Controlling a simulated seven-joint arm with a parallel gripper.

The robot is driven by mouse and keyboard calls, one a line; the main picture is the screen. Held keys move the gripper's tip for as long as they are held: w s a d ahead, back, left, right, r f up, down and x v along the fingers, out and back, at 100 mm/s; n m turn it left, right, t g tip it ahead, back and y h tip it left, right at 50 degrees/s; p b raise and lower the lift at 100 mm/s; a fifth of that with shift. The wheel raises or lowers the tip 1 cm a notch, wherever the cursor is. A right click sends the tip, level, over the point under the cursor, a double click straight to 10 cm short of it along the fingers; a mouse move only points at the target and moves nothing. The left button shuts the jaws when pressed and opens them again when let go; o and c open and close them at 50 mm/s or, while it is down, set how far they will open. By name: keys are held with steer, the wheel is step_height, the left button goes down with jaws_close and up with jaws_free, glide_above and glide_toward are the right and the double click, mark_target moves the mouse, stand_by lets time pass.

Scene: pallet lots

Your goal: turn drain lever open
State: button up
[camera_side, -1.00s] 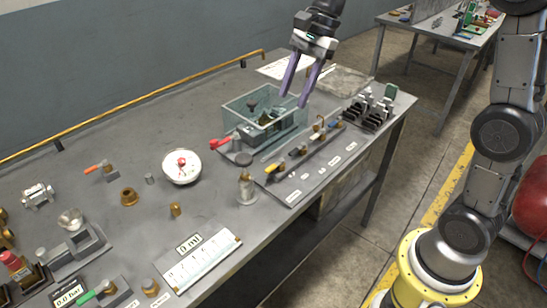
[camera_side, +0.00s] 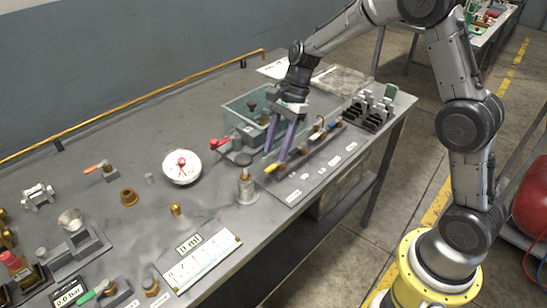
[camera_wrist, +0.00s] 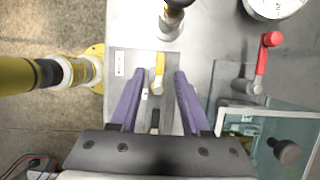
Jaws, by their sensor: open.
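My gripper (camera_side: 276,156) is open and points down over the strip of small valves (camera_side: 303,168). A yellow lever (camera_side: 271,168) sits at the near-left end of that strip. In the wrist view the yellow lever (camera_wrist: 160,65) lies between the two purple fingers (camera_wrist: 154,76), with no clear contact. A red lever (camera_side: 219,143) projects from a fitting beside the clear tank; it also shows in the wrist view (camera_wrist: 263,54), right of the fingers. I cannot tell which lever is the drain lever, as the labels are too small to read.
The clear tank (camera_side: 232,108) stands just behind my gripper. A pale post with a dark knob (camera_side: 245,187) is to the left, near the front. A round gauge (camera_side: 181,167) lies further left. A black clip rack (camera_side: 366,115) stands at the right end.

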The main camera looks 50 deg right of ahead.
mark_target(271, 167)
steer(key=shift+x, duration=1.75)
jaws_close()
